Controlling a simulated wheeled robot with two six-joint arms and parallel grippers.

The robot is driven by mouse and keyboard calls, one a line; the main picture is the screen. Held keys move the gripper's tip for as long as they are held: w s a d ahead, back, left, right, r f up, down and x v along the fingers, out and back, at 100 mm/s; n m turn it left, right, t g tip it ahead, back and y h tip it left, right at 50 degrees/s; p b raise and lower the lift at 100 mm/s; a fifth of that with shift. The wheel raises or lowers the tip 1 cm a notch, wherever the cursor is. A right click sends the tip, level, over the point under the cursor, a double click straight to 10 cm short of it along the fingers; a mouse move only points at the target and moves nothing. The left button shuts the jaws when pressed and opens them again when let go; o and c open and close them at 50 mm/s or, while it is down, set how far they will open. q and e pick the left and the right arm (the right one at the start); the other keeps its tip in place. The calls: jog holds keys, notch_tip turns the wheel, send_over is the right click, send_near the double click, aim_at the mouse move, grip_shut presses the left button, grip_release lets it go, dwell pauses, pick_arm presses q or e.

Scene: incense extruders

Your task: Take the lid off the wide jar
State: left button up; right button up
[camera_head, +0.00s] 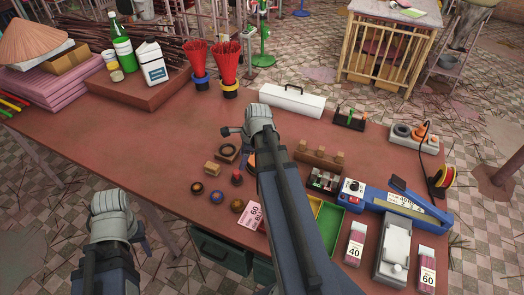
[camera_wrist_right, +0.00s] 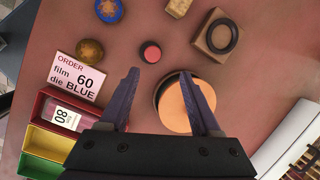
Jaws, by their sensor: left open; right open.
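The wide jar (camera_wrist_right: 178,105) shows in the right wrist view as a round tan disc with a dark edge, seen from above. In the head view only an orange sliver of the jar (camera_head: 251,160) shows beside my right arm. My right gripper (camera_wrist_right: 161,74) is open and empty, with its fingers spread over the table. Its right finger overlaps the disc's right side in the picture; I cannot tell whether they touch. My left gripper (camera_head: 140,236) is off the table's near edge at the lower left, away from the jar.
A small red-topped item (camera_wrist_right: 150,53), a wooden block with a black ring (camera_wrist_right: 217,38) and an order card (camera_wrist_right: 78,77) lie near the jar. A coloured tray (camera_wrist_right: 42,138) is at lower left. A white case (camera_head: 291,101) stands behind. The table's left middle is clear.

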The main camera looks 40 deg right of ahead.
jog(key=s+d+r+m+t+p, duration=0.1)
jog(key=s+d+r+m, duration=0.15)
jog(key=d+m, duration=0.7)
jog(key=shift+n, duration=0.55)
jog(key=w+f+b, duration=0.1)
jog(key=f+b, duration=0.1)
jog(key=w+f+b, duration=0.1)
jog(key=f+b, duration=0.1)
jog(key=w+f+b, duration=0.1)
jog(key=f+b, duration=0.2)
jog(key=shift+w+d, duration=0.4)
grip_shut()
